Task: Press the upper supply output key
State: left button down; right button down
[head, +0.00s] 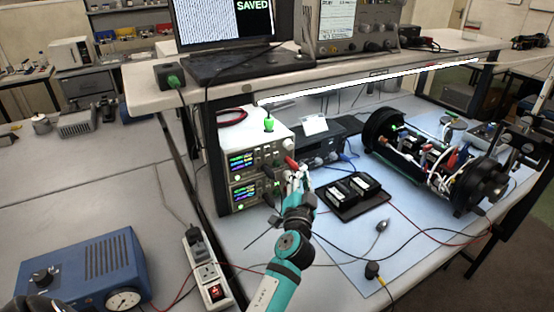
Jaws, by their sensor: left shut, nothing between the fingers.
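Two bench power supplies are stacked under the shelf. The upper supply (224,146) has a lit display with green and coloured digits. The lower supply (226,203) has a similar lit display. My left gripper (296,172) is shut and empty, at the right end of the supplies' front panels. Its teal arm reaches up from the bottom of the head view. A red connector shows right by the fingertips; I cannot tell if they touch it or the panel. The upper output key is too small to make out. My right gripper is not in view.
A black tray (352,196) lies right of my gripper. An open cylinder assembly (425,155) lies farther right. Cables cross the blue mat (345,252). A shelf (330,84) with a laptop (240,62) overhangs behind.

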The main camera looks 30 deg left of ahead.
aim_at(276, 154)
pick_arm(q)
jog(key=shift+w+a+p, duration=0.15)
jog(key=shift+w+a, duration=0.6)
jog(key=shift+a, duration=0.5)
jog(key=shift+w+a+p, duration=0.15)
jog(key=shift+w+a, duration=0.55)
jog(key=shift+a, duration=0.6)
jog(key=shift+w+a+p, duration=0.15)
jog(key=shift+w+a, duration=0.6)
jog(key=shift+a, duration=0.5)
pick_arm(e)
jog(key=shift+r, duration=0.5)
pick_arm(q)
jog(key=shift+w+a, duration=0.2)
jog(key=shift+a, duration=0.15)
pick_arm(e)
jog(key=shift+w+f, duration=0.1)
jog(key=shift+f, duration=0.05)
pick_arm(q)
jog(key=shift+w+a+b, duration=0.2)
jog(key=shift+a+b, duration=0.1)
jog(key=shift+a, duration=0.05)
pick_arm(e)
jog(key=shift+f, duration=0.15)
pick_arm(q)
jog(key=shift+s+d, duration=0.45)
jog(key=shift+d, duration=0.25)
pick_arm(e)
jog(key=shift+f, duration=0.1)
